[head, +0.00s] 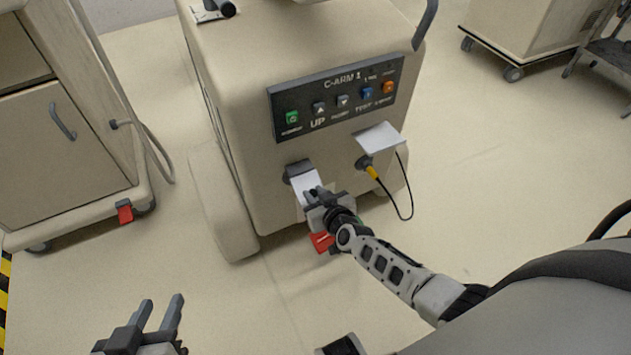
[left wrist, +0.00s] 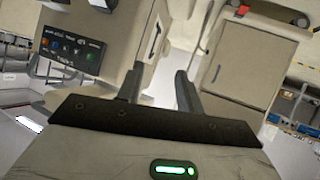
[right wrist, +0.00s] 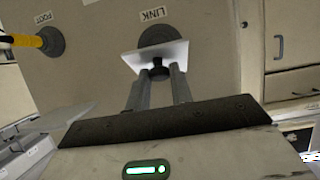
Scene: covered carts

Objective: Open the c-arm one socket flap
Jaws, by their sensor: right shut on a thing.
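The C-arm 1 cart (head: 235,110) stands at the middle of the head view with a dark button panel. Low on its face is a white socket flap (head: 304,184), tilted out below its dark socket. My right gripper (head: 309,194) is at the flap's lower edge. In the right wrist view the flap (right wrist: 150,56) sticks out under the LINK label, and the fingers (right wrist: 157,76) are shut on its small dark knob (right wrist: 158,71). The round socket (right wrist: 165,34) shows partly behind it. My left gripper (head: 161,312) is open and empty at the lower left, away from the cart.
Right of the flap, a yellow plug (head: 372,173) with a black cable sits in a socket under a raised white flap (head: 379,137). A red pedal (head: 321,241) is under my right gripper. A cabinet cart (head: 60,150) stands left. Floor between is clear.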

